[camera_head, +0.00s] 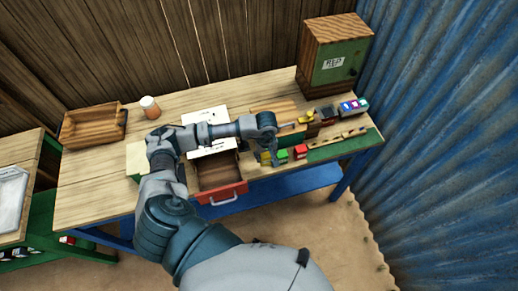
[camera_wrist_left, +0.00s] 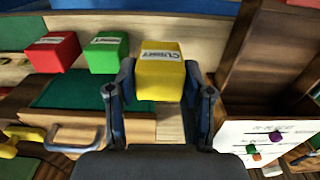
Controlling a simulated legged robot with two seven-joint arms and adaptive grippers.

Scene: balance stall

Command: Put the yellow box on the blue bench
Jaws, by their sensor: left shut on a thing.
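The yellow box (camera_head: 266,158), with a printed label, is between the fingers of my left gripper (camera_head: 268,150). My left gripper (camera_wrist_left: 158,80) is shut on it, and the yellow box (camera_wrist_left: 160,62) fills the gap in the left wrist view. The blue bench (camera_head: 92,188) has a plank top and blue legs. The box is over its right half, near the front edge; I cannot tell whether it touches the top. My right gripper is not in view.
A green box (camera_wrist_left: 106,52) and a red box (camera_wrist_left: 52,53) stand beside the yellow one. An open drawer (camera_head: 222,192) sticks out at the front. A wooden tray (camera_head: 92,124), a jar (camera_head: 150,107) and a cabinet (camera_head: 334,60) stand on top. Left of the tray's front is bare wood.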

